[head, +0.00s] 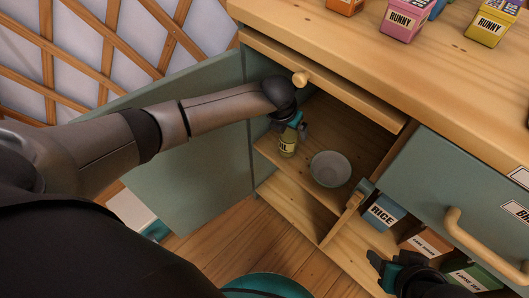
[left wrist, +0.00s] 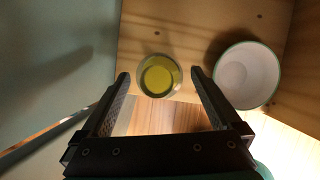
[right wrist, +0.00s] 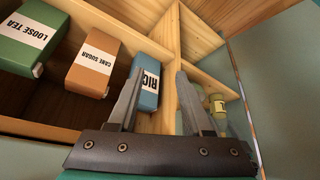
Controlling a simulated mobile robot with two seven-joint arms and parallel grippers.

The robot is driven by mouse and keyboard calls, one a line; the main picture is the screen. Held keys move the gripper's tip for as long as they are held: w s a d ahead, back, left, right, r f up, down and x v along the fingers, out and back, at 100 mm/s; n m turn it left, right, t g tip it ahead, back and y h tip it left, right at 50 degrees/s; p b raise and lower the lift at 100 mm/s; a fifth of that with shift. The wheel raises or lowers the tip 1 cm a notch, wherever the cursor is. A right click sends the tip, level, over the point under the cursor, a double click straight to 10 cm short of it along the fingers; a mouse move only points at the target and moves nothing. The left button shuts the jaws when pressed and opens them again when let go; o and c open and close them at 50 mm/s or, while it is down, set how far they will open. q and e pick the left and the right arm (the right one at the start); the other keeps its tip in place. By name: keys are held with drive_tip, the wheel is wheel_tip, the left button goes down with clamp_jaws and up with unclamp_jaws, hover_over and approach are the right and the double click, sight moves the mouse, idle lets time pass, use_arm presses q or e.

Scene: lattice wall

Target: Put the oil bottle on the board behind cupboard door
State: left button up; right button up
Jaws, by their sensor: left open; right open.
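The oil bottle (head: 288,143) stands upright on the wooden board (head: 306,182) inside the cupboard, behind the open green door (head: 205,150). In the left wrist view I see the bottle (left wrist: 158,76) from above, with yellow oil in it. My left gripper (head: 293,122) is open just above the bottle, its fingers on either side of it and apart from it. My right gripper (head: 385,268) is open and empty low at the right; in the right wrist view the bottle (right wrist: 218,104) shows small, past the divider.
A grey bowl (head: 330,169) sits right of the bottle on the same board. A rice box (head: 383,212), a cane sugar box (right wrist: 93,62) and a loose tea box (right wrist: 32,38) stand in the right compartment. The countertop (head: 350,45) hangs above, with a wooden knob (head: 300,78) below it.

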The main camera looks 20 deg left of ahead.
use_arm(q)
drive_tip(key=p+v, duration=0.1)
drive_tip(key=v, duration=0.2)
drive_tip(key=shift+r+p, duration=0.1)
drive_tip(key=shift+p, duration=0.25)
drive_tip(key=s+a+p, duration=0.1)
drive_tip(key=s+p, duration=0.3)
drive_tip(key=s, duration=0.7)
drive_tip(key=shift+s+a, duration=0.2)
drive_tip(key=shift+s, duration=0.2)
use_arm(e)
drive_tip(key=s+d+f+g, duration=0.1)
drive_tip(key=s+f+g, duration=0.1)
drive_tip(key=f, duration=1)
drive_tip(key=shift+s+g+h, duration=0.3)
drive_tip(key=shift+s+g, duration=0.1)
drive_tip(key=shift+s, duration=0.1)
